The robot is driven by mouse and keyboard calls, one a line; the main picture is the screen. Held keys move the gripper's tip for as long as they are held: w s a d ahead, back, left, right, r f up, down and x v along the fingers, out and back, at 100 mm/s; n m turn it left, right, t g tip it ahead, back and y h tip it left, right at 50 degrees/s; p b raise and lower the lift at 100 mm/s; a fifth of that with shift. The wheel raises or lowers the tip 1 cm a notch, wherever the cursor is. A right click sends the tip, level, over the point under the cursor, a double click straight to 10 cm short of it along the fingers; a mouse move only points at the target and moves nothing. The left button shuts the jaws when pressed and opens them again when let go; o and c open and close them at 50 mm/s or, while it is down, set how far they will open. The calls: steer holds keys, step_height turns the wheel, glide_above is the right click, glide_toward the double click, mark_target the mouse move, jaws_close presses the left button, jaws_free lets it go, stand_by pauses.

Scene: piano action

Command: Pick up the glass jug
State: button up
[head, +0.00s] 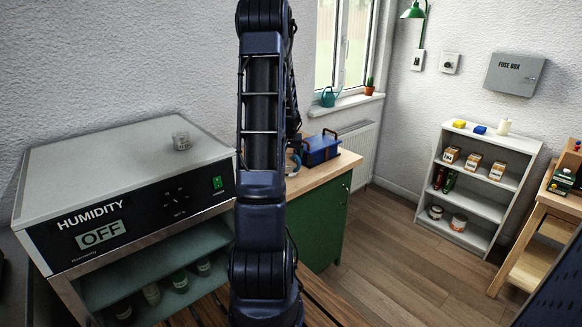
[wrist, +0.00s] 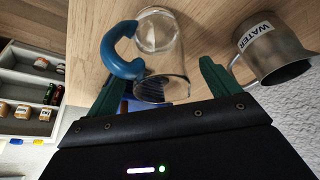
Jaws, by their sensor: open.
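The glass jug (wrist: 160,32) is clear, with a thick blue handle (wrist: 122,52) on its left side in the wrist view. It stands on the wooden worktop (wrist: 80,30). My gripper (wrist: 158,72) is open, its two green fingers apart on either side of the jug. The left finger is close to the handle, and I cannot tell whether it touches. The right finger is beside the glass with a small gap. In the head view my arm hides most of the jug and my gripper.
A metal mug marked WATER (wrist: 272,52) stands close to the right finger. A blue toolbox (head: 322,148) sits on the green cabinet's worktop (head: 347,163). A grey shelf (head: 470,205) stands farther right.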

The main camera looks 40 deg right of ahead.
steer(key=shift+w+d+f, duration=0.15)
steer(key=shift+d+f, duration=0.05)
steer(key=shift+f, duration=0.4)
jaws_close()
steer(key=shift+r, duration=0.2)
step_height(320, 180, up, 19)
steer(key=shift+r, duration=0.2)
stand_by(1.5)
